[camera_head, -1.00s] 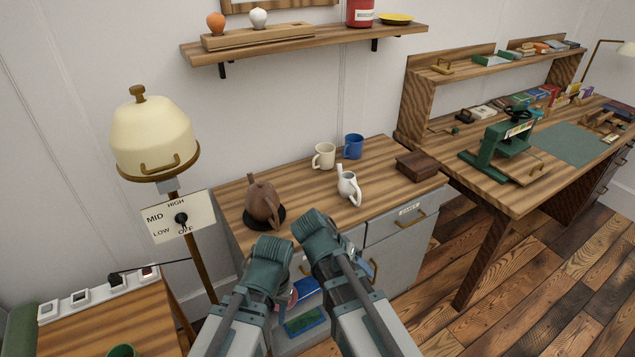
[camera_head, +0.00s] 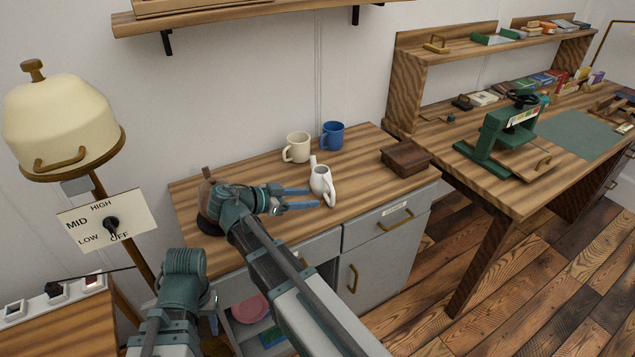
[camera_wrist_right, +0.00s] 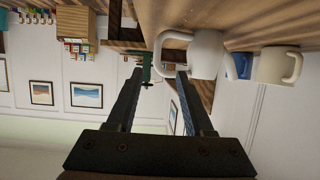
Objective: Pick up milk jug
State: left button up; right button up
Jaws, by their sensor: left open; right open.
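The white milk jug (camera_head: 321,182) stands upright on the wooden cabinet top, its handle toward the right front. My right gripper (camera_head: 316,197) reaches in from the left, open and empty, with its fingertips close to the jug. In the right wrist view, which is upside down, the jug (camera_wrist_right: 205,55) is just beyond the right finger, and its handle is ahead of the gap between the open fingers (camera_wrist_right: 159,73). Contact cannot be told. My left gripper (camera_head: 182,285) is low in front of the cabinet, away from the jug; its fingers are hard to make out.
A cream mug (camera_head: 297,147) and blue mug (camera_head: 333,135) stand behind the jug. A brown wooden box (camera_head: 405,157) is to its right. Bare cabinet top lies between jug and box.

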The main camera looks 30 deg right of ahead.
aim_at(322, 182)
jog(key=b+x, duration=0.2)
jog(key=x, duration=0.4)
jog(key=shift+s+d+f, duration=0.1)
jog(key=shift+f, duration=0.15)
jog(key=shift+d, duration=0.45)
jog(key=shift+s+b+x, duration=0.15)
jog(key=shift+b+x, duration=0.4)
jog(key=shift+x, duration=0.75)
jog(key=shift+s+b+x, duration=0.1)
jog(key=shift+b+x, duration=0.45)
jog(key=shift+x, duration=0.8)
jog(key=shift+w, duration=0.1)
grip_shut()
